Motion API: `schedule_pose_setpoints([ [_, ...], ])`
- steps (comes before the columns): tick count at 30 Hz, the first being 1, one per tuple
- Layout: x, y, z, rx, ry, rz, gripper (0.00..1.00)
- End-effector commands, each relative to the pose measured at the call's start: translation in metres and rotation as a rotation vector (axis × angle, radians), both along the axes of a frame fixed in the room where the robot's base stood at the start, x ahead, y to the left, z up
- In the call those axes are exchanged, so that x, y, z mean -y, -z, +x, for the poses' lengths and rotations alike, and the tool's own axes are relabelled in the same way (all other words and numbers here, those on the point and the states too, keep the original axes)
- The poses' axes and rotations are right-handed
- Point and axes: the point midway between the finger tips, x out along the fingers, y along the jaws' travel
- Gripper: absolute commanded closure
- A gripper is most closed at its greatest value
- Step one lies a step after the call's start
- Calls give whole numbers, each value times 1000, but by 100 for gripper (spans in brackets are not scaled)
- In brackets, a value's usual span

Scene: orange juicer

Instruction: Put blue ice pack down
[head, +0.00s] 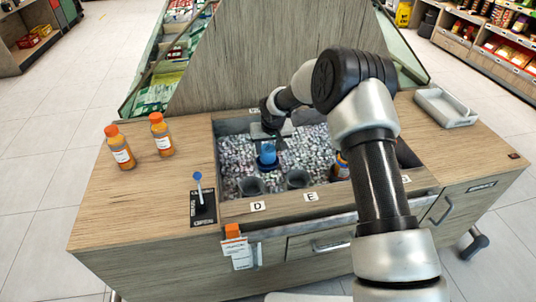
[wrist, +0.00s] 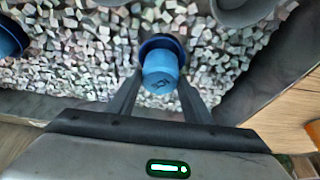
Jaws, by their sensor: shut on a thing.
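The blue ice pack (head: 267,156) is a small light-blue cylinder with a darker blue base, inside the ice bin (head: 228,132) and over the ice cubes. My gripper (head: 268,136) is above it, pointing down. In the wrist view the ice pack (wrist: 161,70) sits between the two fingers of my gripper (wrist: 157,85), which are shut on it. Ice cubes show all around it; I cannot tell whether its base touches them.
Two dark cups (head: 250,186) (head: 298,179) stand at the bin's front, near labels D and E. Another blue object (wrist: 10,38) shows at the wrist view's left edge. Two orange juice bottles (head: 121,147) (head: 161,135) stand on the left counter. A grey tray (head: 446,107) lies right.

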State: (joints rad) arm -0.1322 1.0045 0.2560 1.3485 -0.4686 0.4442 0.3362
Motion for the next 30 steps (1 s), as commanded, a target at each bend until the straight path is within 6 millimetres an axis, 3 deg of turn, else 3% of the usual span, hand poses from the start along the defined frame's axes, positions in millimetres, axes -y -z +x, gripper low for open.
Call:
schedule_pose_setpoints([
  [4, 0, 24, -1, -2, 1, 1, 80],
  [19, 0, 33, 0, 0, 1, 0, 80],
  [20, 0, 32, 0, -1, 1, 0, 51],
  [22, 0, 31, 0, -1, 1, 0, 40],
  [23, 0, 31, 0, -1, 1, 0, 36],
  [30, 0, 31, 0, -1, 1, 0, 36],
])
